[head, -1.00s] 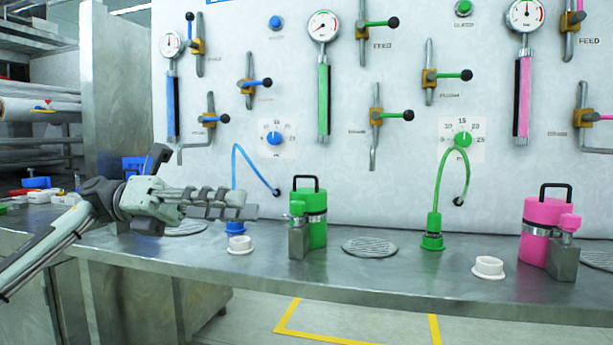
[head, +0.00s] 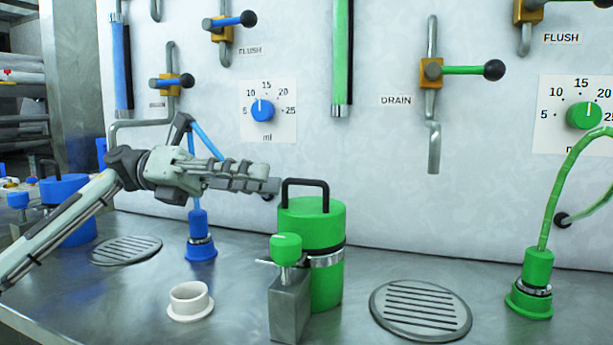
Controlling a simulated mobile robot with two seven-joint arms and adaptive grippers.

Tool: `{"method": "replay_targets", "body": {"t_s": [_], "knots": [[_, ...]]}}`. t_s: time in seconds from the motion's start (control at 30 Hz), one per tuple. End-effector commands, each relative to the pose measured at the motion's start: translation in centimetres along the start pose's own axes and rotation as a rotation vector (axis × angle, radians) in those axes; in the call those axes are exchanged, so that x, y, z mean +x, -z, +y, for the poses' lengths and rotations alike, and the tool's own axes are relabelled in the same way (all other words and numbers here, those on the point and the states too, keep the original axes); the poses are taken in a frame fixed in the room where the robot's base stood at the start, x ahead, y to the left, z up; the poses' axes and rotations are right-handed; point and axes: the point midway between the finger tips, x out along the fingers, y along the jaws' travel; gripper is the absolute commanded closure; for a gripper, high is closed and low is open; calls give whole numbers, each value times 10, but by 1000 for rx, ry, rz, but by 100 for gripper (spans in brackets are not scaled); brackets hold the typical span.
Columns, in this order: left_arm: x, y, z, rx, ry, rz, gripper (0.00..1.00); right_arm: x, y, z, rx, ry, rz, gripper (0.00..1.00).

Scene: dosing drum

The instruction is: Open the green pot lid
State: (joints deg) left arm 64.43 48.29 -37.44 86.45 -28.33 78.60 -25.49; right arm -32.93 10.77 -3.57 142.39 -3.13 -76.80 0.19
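The green pot (head: 327,285) stands upright on the steel bench, right of the picture's middle-left. Its green lid (head: 325,222) is on, with a black loop handle (head: 305,183) on top and a metal band below it. A grey block (head: 290,308) with a green knob (head: 286,248) stands against the pot's front left. My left gripper (head: 268,186) comes in from the left, fingers pointing right. Its tips appear just left of the handle, with no visible hold on it; the depth gap is unclear. The fingers overlap edge-on, so their opening cannot be told. My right gripper is out of view.
A white ring (head: 189,302) and a round drain grate (head: 125,250) lie left of the pot; another grate (head: 420,309) lies right. A blue pot (head: 66,195) stands far left. Blue (head: 200,240) and green (head: 531,280) hose fittings stand on the bench. The panel rises behind.

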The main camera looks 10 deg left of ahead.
Motion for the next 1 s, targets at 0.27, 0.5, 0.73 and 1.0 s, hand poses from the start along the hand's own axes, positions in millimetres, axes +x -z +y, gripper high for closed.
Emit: {"method": "replay_targets", "body": {"t_s": [0.27, 0.5, 0.73, 1.0], "knots": [[45, 0, -2, 0, 3, 3, 72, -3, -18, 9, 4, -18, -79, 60], [67, 0, -1, 0, 1, 2, 72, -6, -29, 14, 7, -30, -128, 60], [69, 0, 0, 0, 0, 0, 72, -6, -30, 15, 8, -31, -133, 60], [69, 0, -1, 0, 2, 1, 99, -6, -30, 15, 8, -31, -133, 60]]}}
